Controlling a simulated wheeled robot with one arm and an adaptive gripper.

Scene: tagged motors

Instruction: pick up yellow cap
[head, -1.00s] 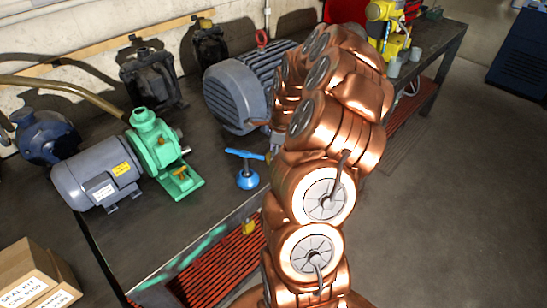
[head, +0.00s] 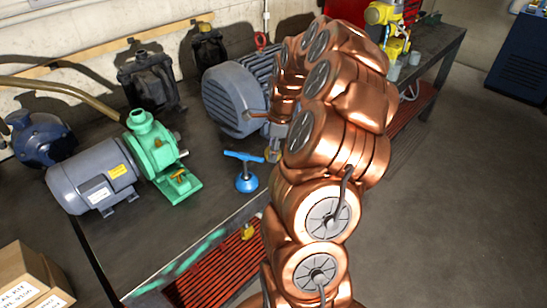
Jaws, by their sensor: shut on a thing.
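My copper arm rises through the middle of the head view and hides most of my gripper. A small part of the gripper (head: 273,148) shows at the arm's left edge, above the bench and right of the blue valve. A small yellow piece, which looks like the yellow cap (head: 273,156), shows at its tip. The gripper is shut on it. How the fingers sit around it is hidden, and I cannot tell whether the cap is clear of the bench top.
A blue T-handled valve (head: 246,175) stands close on the left. A grey ribbed motor (head: 235,100) stands just behind. A green pump (head: 155,150) with a grey motor (head: 95,180) is at the left. Bare bench top (head: 190,225) lies in front.

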